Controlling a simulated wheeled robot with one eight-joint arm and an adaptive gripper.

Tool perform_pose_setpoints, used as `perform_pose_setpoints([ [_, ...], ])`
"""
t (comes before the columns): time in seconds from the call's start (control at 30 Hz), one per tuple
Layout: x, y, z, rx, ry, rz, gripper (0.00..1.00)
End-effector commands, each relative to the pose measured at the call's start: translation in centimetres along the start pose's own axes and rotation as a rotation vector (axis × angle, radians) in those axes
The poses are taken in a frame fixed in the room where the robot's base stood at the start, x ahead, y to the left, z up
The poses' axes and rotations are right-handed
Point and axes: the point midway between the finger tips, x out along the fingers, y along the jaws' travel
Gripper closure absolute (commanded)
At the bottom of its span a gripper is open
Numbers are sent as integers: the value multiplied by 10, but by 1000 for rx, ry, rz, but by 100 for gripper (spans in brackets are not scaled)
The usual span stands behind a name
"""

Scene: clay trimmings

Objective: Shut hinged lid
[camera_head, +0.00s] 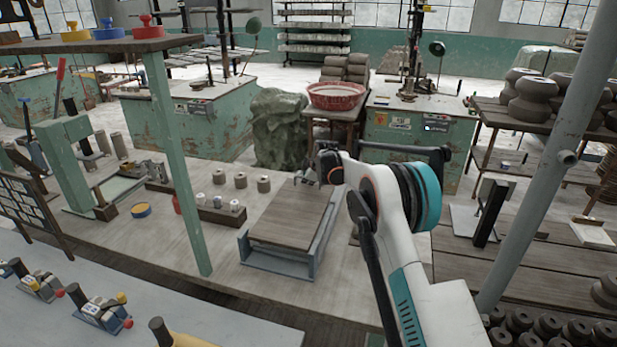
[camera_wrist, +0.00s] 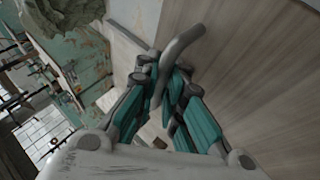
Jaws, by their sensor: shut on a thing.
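The brown wooden lid (camera_head: 290,217) lies over a blue-grey box frame (camera_head: 277,260) on the workbench. I cannot tell whether it is fully flat or slightly raised. My gripper (camera_head: 308,181) is at the lid's far edge. In the wrist view, my gripper (camera_wrist: 163,75) has its teal fingers shut on a curved grey handle (camera_wrist: 186,41). The lid's pale wood surface (camera_wrist: 255,75) fills the right of that view. The hinge cannot be made out, and my arm covers part of the area right of the box.
A green post (camera_head: 180,165) rises at left, and a grey-green pipe (camera_head: 550,160) slants at right. A red basin (camera_head: 336,95) stands behind.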

Motion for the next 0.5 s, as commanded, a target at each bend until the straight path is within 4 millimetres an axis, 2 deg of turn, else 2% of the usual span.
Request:
perform_pose_setpoints([
  [0.03, 5, -6, 6, 0, -7, -13, 100],
  [0.37, 8, -9, 7, -2, -10, -18, 100],
  [0.4, 8, -10, 7, -2, -10, -18, 87],
  [0.43, 8, -10, 7, -2, -10, -18, 82],
  [0.5, 8, -10, 7, -2, -10, -18, 82],
])
